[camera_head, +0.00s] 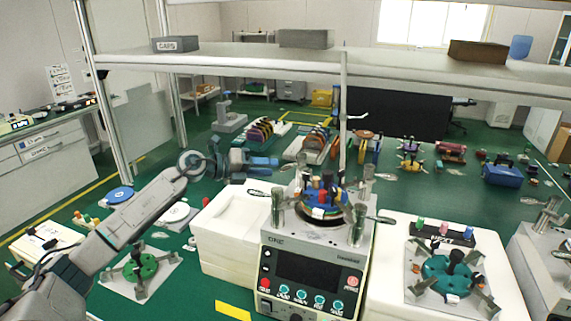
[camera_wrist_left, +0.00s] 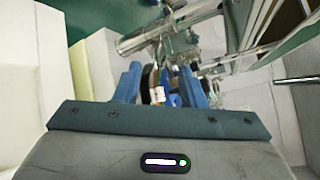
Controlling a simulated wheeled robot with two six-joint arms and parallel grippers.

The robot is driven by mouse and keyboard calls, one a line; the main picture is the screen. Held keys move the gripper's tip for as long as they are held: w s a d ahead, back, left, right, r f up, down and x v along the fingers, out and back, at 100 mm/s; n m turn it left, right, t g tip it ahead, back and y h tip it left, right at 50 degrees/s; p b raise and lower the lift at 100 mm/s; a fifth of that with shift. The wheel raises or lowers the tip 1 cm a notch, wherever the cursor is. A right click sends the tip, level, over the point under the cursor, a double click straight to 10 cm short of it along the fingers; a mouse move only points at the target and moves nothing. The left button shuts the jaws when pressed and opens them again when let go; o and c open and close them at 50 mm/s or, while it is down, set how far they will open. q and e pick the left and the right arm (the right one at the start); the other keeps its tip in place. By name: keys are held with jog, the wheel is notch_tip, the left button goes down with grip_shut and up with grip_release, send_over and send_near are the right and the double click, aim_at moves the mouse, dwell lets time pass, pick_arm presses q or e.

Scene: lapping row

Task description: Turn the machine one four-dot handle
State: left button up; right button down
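Machine one (camera_head: 313,270), a pale box with a dark screen, coloured buttons and the label "ONE", stands at the centre of the head view. A round plate (camera_head: 322,213) with blue, red and yellow pieces sits on top. Metal posts with lever handles (camera_head: 257,193) ring the plate; their dots are too small to read. My left gripper (camera_head: 268,163) is behind and above the machine's left rear handle, apart from it as far as I see. In the left wrist view its blue fingers (camera_wrist_left: 161,88) are open, with machine parts beyond the gap. My right gripper is out of view.
A metal cylinder (camera_wrist_left: 150,37) is close ahead in the left wrist view. A shelf (camera_head: 300,58) crosses above, with an upright post (camera_head: 343,110) behind the machine. Another fixture with a teal plate (camera_head: 450,275) stands at right.

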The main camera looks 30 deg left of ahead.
aim_at(286, 168)
pick_arm(q)
jog(key=shift+p+x, duration=1.15)
jog(key=shift+x, duration=1.95)
jog(key=shift+s, duration=0.1)
grip_shut()
